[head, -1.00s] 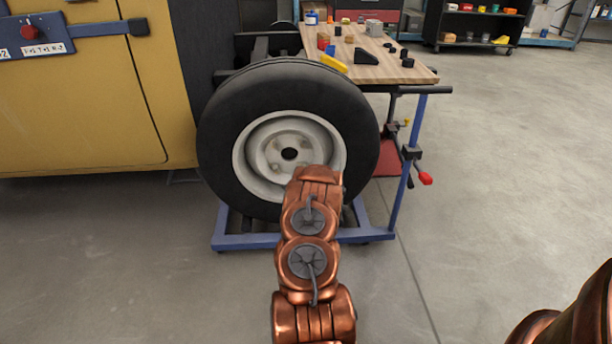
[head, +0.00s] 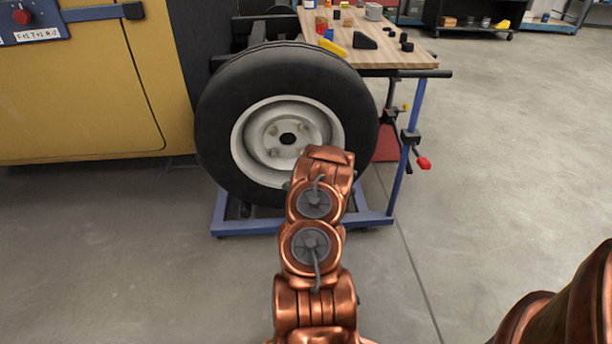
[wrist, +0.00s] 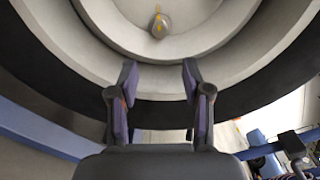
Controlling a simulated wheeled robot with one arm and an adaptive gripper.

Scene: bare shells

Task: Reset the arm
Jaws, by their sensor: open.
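My copper-coloured arm reaches forward in the head view, toward the lower part of a wheel. My gripper (wrist: 160,85) shows in the wrist view with its two fingers apart and nothing between them. It points at the pale wheel rim (wrist: 100,45), with a lug nut (wrist: 159,25) above and beyond the fingertips. In the head view the gripper is hidden behind my arm. I cannot tell whether the fingertips touch the rim.
The black tyre (head: 220,125) stands at a blue wheeled frame (head: 250,228). A wooden bench top (head: 400,60) with several small parts is behind it. A yellow panel (head: 80,100) is at left. Open floor (head: 480,180) lies to the right.

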